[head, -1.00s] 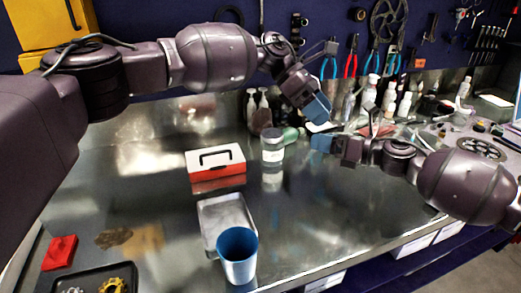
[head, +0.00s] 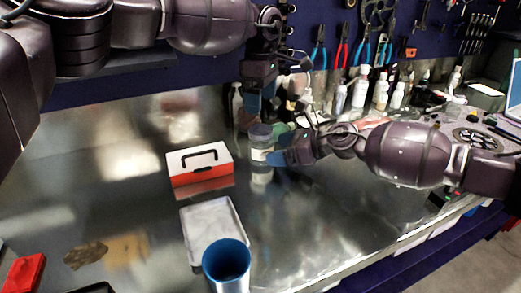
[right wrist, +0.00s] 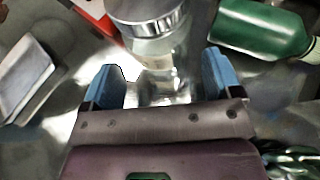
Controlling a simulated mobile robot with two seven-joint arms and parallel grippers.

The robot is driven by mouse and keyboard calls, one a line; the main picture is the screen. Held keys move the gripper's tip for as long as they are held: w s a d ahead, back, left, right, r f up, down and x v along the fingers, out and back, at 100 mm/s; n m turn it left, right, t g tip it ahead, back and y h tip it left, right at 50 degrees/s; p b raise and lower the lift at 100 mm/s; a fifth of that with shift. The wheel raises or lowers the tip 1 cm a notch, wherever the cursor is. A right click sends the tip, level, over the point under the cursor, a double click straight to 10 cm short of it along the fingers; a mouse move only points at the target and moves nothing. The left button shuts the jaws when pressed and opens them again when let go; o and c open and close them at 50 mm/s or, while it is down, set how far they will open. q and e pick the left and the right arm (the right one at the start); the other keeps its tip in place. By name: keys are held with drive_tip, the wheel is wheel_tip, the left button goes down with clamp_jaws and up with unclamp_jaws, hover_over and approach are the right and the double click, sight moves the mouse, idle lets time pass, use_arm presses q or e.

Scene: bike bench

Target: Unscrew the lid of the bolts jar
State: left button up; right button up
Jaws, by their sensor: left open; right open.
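The bolts jar (head: 261,153) stands upright on the metal bench, a clear jar with a white label and a grey lid (head: 261,131). My left gripper (head: 249,108) points down just above and slightly behind the lid, its blue fingers partly hidden; I see no grip on the lid. My right gripper (head: 279,157) is open at the jar's right side, low and level.
A red and white box (head: 200,178) stands to the left. A grey tray (head: 212,222) and a blue cup (head: 227,262) are nearer. Bottles crowd the back; the bench's middle right is clear.

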sight(266, 150)
drive_tip(key=shift+x, duration=2.35)
drive_tip(key=c, duration=0.9)
drive_tip(key=o, duration=1.2)
drive_tip(key=shift+d, duration=0.1)
